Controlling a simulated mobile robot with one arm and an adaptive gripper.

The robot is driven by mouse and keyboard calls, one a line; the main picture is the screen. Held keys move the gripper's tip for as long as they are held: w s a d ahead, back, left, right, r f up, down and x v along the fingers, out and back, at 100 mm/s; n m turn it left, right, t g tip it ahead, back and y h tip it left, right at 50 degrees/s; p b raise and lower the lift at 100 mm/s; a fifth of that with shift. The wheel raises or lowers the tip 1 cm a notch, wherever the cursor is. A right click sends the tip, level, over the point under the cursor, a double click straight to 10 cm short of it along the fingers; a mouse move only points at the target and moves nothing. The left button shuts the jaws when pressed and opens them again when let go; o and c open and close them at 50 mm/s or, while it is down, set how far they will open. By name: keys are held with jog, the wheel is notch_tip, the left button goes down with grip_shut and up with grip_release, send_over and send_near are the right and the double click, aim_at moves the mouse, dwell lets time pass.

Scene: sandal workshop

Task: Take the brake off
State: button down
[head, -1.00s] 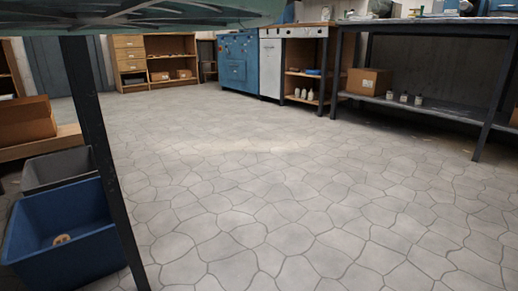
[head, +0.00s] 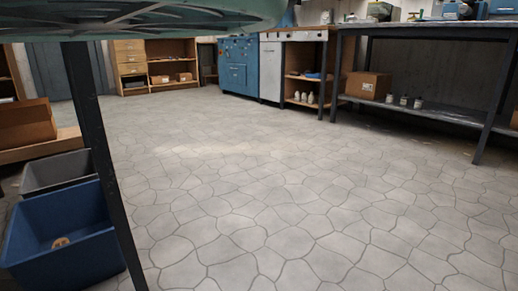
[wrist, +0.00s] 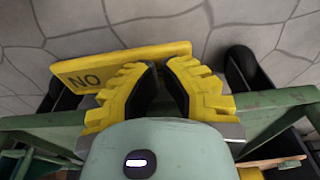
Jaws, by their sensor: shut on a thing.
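In the wrist view, a yellow plate (wrist: 115,67) lies crosswise beyond my gripper's fingers. Dark letters reading "NO" in this view stand on its left part. My gripper (wrist: 160,66), with yellow ribbed fingers and black pads, is shut on the yellow plate at its right part, though the fingers hide the contact. A green frame (wrist: 262,118) crosses below on both sides. Dark rounded parts, perhaps wheels, show at its left and at its right (wrist: 247,68). My gripper is not in the head view.
A blue bin (head: 75,245) and a grey bin (head: 55,172) stand at lower left beside a dark leg (head: 98,150). A green, strutted surface (head: 140,25) hangs across the top left. A workbench (head: 420,32) stands at right. The middle floor is clear.

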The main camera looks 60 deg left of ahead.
jog(key=shift+r+p, duration=2.85)
jog(key=shift+r, duration=0.65)
